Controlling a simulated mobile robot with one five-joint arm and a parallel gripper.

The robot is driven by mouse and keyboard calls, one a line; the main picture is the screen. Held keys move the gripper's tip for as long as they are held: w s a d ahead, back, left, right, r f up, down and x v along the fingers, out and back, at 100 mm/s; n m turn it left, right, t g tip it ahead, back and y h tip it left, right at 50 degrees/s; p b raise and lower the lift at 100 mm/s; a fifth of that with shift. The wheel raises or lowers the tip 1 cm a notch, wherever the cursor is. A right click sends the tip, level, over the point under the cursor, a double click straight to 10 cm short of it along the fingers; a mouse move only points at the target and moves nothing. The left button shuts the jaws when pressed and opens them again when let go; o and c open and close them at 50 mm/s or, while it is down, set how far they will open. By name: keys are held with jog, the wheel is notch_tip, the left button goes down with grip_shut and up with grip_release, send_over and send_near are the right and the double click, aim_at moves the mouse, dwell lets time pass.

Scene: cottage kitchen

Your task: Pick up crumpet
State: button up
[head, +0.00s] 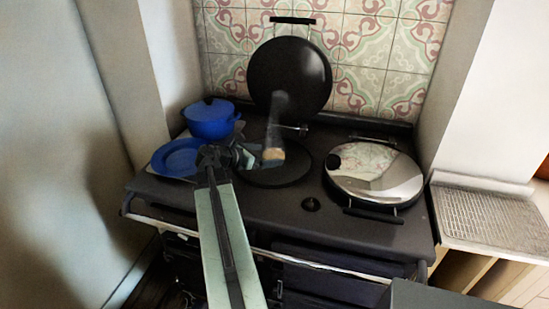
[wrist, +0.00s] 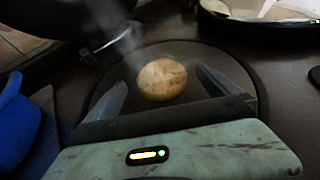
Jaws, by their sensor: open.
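The crumpet (wrist: 162,80) is round and golden-brown and lies on the dark round hotplate (wrist: 185,49) of the range, with steam rising near it. It also shows in the head view as a small tan piece (head: 273,154). My gripper (wrist: 163,78) is open, with one dark finger on each side of the crumpet in the wrist view. A gap shows between each finger and the crumpet. In the head view my gripper (head: 255,157) reaches over the hotplate from the left, and my arm hides part of the plate's left side.
A raised black lid (head: 290,75) stands behind the hotplate. A shiny closed lid (head: 374,172) covers the right plate. A blue pot (head: 210,122) and a blue plate (head: 180,157) sit at the left. A wire rack (head: 490,215) lies on the right counter.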

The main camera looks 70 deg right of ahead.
aim_at(271, 155)
jog(key=x, duration=0.2)
jog(key=shift+s+d+f, duration=0.15)
jog(key=shift+d+f, duration=0.1)
jog(key=shift+r, duration=0.1)
jog(key=c, duration=1.1)
jog(key=shift+o, duration=0.2)
notch_tip(271, 155, up, 10)
jog(key=p, duration=0.9)
jog(key=shift+p, duration=0.35)
